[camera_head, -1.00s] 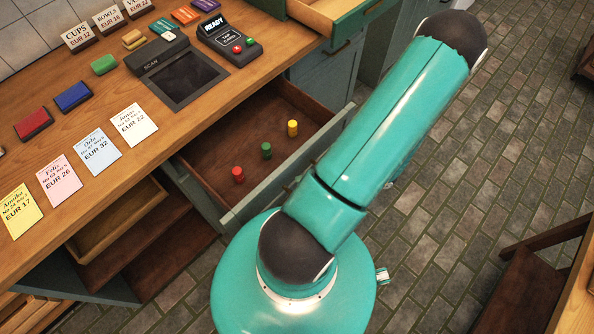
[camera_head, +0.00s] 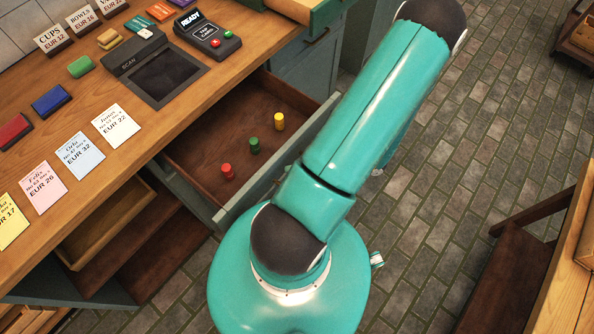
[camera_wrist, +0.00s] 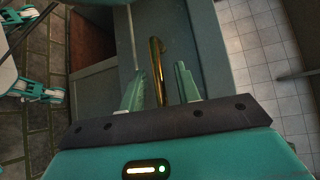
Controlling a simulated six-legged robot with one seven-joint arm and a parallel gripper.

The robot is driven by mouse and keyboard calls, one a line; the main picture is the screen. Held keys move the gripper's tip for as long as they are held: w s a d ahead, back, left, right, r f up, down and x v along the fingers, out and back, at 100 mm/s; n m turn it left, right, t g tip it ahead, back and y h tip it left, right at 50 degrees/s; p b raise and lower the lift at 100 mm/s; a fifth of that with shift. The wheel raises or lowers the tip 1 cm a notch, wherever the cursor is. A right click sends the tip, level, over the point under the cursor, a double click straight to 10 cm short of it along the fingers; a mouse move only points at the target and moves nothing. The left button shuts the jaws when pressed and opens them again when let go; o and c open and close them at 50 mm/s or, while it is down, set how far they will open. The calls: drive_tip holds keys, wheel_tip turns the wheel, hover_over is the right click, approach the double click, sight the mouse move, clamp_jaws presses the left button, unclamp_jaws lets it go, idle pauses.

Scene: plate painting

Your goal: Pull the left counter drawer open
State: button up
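The pulled-out counter drawer has a brown interior (camera_head: 240,165) and a grey-green front (camera_head: 265,180). A red peg (camera_head: 227,172), a green peg (camera_head: 254,146) and a yellow peg (camera_head: 279,121) stand upright in it. In the wrist view, a brass bar handle (camera_wrist: 157,72) stands on a grey-green panel (camera_wrist: 205,45). The fingers of my gripper (camera_wrist: 160,88) are apart, one on each side of the bar. A gap shows on the right of the bar; the left finger is close to it, and contact cannot be told. In the head view my arm hides the gripper and handle.
The wooden counter (camera_head: 85,100) holds a scanner (camera_head: 160,70), a card terminal (camera_head: 208,38), price cards and coloured blocks. Another drawer (camera_head: 310,8) shows open at the top. A dark wooden bench (camera_head: 515,265) stands right. Brick floor (camera_head: 425,190) is clear between.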

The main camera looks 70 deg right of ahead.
drive_tip(key=v, duration=1.3)
drive_tip(key=shift+s+d, duration=0.2)
drive_tip(key=shift+s, duration=0.05)
